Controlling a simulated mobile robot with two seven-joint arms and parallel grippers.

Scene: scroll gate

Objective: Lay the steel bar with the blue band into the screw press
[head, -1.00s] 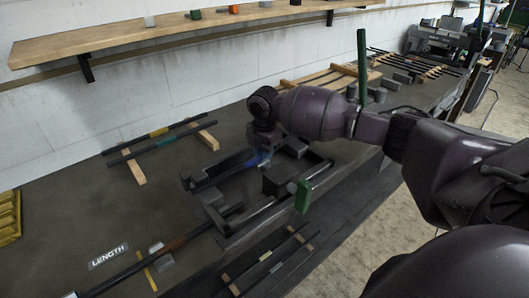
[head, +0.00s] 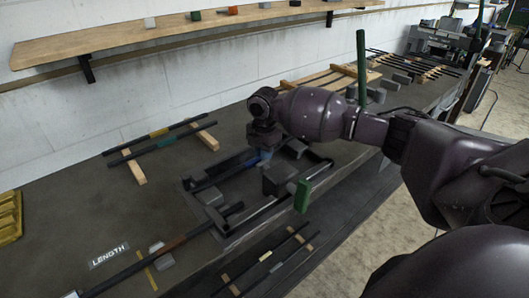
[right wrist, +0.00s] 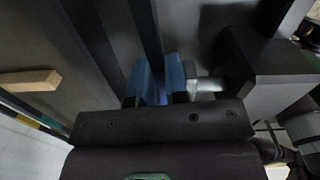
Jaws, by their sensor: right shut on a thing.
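The steel bar with the blue band (head: 264,156) is in my right gripper (head: 263,150), which is shut on it near the band. Its dark length (head: 213,179) runs left from the gripper, low over the screw press. The press (head: 228,235) is a dark frame on the bench with a block (head: 275,179) and a green handle (head: 302,197) at its right. In the right wrist view, blue (right wrist: 160,85) shows at the fingertips and the dark bar (right wrist: 147,35) runs away from them. I cannot tell whether the bar touches the press. My left gripper is out of view.
A green post (head: 361,65) stands behind my right arm.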

